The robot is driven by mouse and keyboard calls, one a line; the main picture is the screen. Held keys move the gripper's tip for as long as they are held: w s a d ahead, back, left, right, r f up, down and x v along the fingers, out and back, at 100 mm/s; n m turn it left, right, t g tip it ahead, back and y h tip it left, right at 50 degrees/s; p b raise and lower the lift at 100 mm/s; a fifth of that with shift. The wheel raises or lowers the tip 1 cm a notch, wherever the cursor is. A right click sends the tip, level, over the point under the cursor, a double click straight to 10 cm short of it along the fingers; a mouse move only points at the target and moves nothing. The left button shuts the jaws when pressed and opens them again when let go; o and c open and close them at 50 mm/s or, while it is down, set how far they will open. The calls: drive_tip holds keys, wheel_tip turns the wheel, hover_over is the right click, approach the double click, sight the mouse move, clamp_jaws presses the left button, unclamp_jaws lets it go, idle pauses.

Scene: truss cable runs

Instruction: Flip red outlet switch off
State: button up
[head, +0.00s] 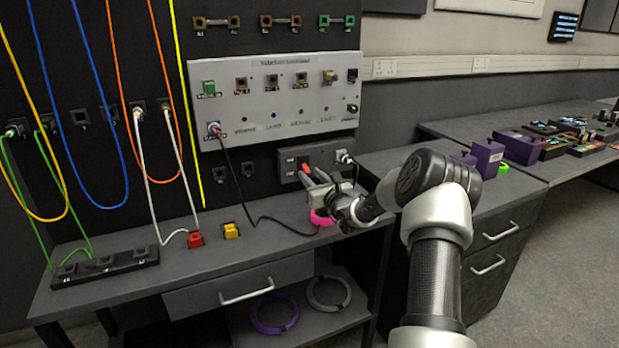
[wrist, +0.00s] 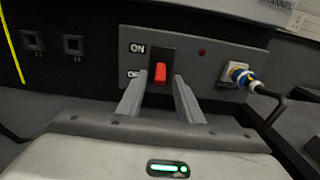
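The red outlet switch (wrist: 160,73) is a red rocker in a black frame on a dark grey outlet panel (wrist: 215,62), with ON and OFF labels on its left. In the head view the red switch (head: 305,169) shows just above my gripper (head: 318,181). In the wrist view my gripper (wrist: 158,98) has its two fingers apart, one on each side below the switch, with nothing between them but the view of the switch. Whether a fingertip touches the panel I cannot tell. The OFF label is partly covered by the left finger.
A plug with a blue ring and black cable (wrist: 241,76) sits in the panel right of the switch. A dark indicator (wrist: 202,52) is above it. Red (head: 195,239) and yellow (head: 231,230) blocks lie further left.

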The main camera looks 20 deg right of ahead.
drive_tip(key=shift+w, duration=0.85)
clamp_jaws()
drive_tip(key=shift+f+t+b, duration=0.3)
drive_tip(key=shift+f+b, duration=0.15)
drive_tip(key=shift+b, duration=0.5)
drive_tip(key=shift+t+b, duration=0.4)
drive_tip(key=shift+b, duration=0.35)
drive_tip(key=shift+r, duration=0.15)
unclamp_jaws()
